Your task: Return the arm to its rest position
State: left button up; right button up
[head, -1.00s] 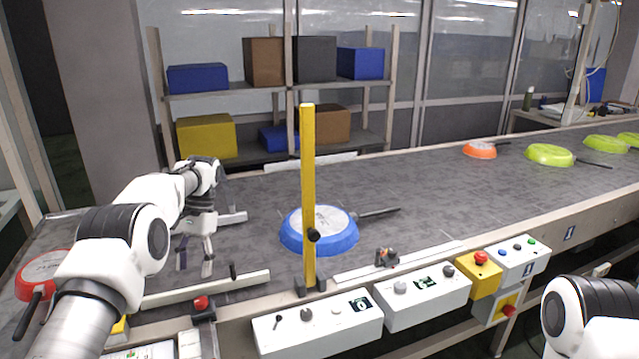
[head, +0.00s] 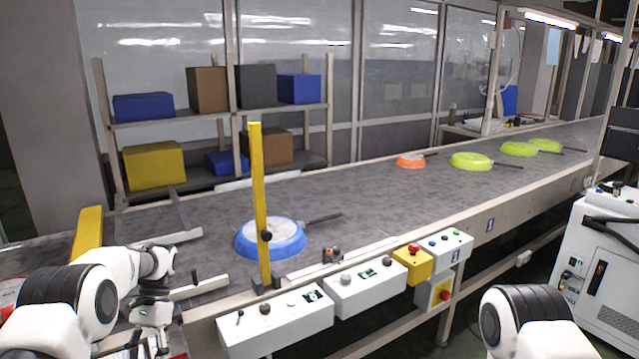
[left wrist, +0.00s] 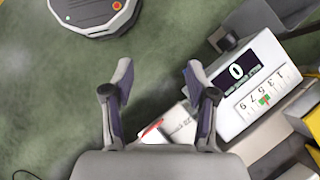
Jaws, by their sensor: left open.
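My left gripper (head: 140,345) is at the lower left of the head view, low beside the conveyor's near edge. In the left wrist view the gripper (left wrist: 158,80) has its two fingers spread wide, with nothing between them and green floor beyond. My right arm (head: 528,322) shows only in part at the bottom right of the head view; its gripper is out of the picture.
A blue pan (head: 270,238) lies on the conveyor (head: 350,205) behind a yellow post (head: 259,200). An orange pan (head: 410,160) and several green pans are farther along. A box with a "0" display (left wrist: 240,72) is right of the left gripper.

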pick_arm(q)
jog(key=s+d+f+g, duration=0.1)
jog(key=s+d+f, duration=0.2)
jog(key=s+f, duration=0.6)
jog(key=s+d+f, duration=0.3)
jog(key=s+f, duration=0.5)
jog(key=s, duration=0.1)
jog(key=s+d+f+n+t+h, duration=0.1)
jog(key=s+d+f+t, duration=0.1)
jog(key=s, duration=0.8)
jog(key=s+d+f+n+t, duration=0.1)
jog(key=s+d+f+t, duration=0.15)
jog(key=s, duration=0.75)
jog(key=w+t, duration=0.2)
jog(key=w, duration=0.1)
jog(key=w+r+n+t, duration=0.1)
jog(key=t, duration=0.1)
jog(key=shift+w, duration=0.25)
